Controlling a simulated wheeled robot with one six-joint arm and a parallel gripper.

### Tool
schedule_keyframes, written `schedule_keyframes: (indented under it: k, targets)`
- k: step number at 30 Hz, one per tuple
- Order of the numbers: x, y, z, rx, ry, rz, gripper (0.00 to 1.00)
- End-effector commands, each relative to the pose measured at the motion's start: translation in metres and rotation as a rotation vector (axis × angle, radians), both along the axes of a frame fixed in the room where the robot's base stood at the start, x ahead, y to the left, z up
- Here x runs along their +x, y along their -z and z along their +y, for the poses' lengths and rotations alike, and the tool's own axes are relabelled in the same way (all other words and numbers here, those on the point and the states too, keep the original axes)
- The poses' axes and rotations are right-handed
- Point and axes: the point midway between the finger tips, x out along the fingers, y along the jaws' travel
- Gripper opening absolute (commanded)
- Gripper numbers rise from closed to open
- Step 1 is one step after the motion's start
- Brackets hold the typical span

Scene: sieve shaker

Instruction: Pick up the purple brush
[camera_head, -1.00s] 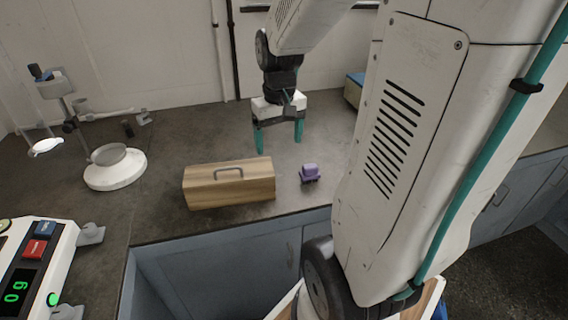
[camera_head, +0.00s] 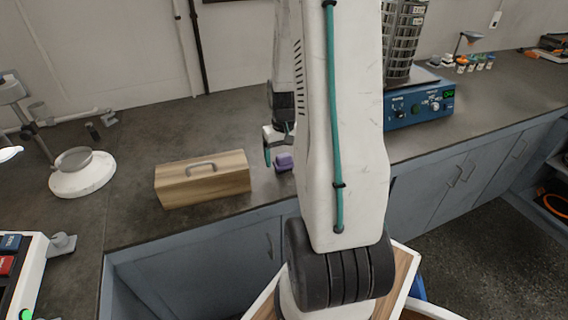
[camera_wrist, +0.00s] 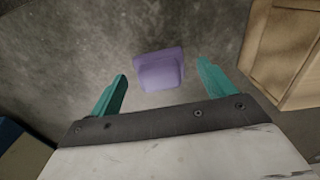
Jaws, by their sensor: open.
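The purple brush (camera_head: 284,162) lies on the dark countertop, just right of the wooden box, partly hidden by my arm in the head view. In the wrist view the purple brush (camera_wrist: 159,69) shows as a rounded block between and a little beyond my two teal fingertips. My gripper (camera_wrist: 161,80) is open and empty, with a finger on each side of the brush's line. In the head view my gripper (camera_head: 276,155) is close to the brush, with its far side hidden behind my arm.
A wooden box with a handle (camera_head: 203,181) stands left of the brush; it also shows at the right in the wrist view (camera_wrist: 279,49). A blue sieve shaker (camera_head: 420,106) stands to the right. A white stand (camera_head: 82,181) is at left. The counter's front edge is near.

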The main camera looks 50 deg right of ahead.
Motion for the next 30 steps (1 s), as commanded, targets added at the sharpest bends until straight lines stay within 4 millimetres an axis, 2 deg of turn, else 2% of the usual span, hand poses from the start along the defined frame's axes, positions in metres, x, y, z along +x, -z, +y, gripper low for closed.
schedule_keyframes:
  k: [3, 10, 11, 15, 16, 25, 30]
  targets:
    - [-0.0003, 0.0099, 0.0003, 0.001, 0.0, 0.001, 0.82]
    - [-0.0001, 0.0107, 0.0001, -0.001, 0.0, -0.001, 0.82]
    - [-0.0001, 0.0107, 0.0001, -0.001, 0.0, -0.001, 0.76]
    - [-0.0002, 0.0106, -0.0001, -0.001, 0.0, -0.001, 0.37]
    - [-0.0002, 0.0106, -0.0001, -0.001, 0.0, -0.001, 0.32]
    - [-0.0002, 0.0098, -0.0002, -0.001, 0.0, -0.001, 0.32]
    - [0.0009, 0.0027, 0.0004, -0.002, -0.001, -0.002, 0.32]
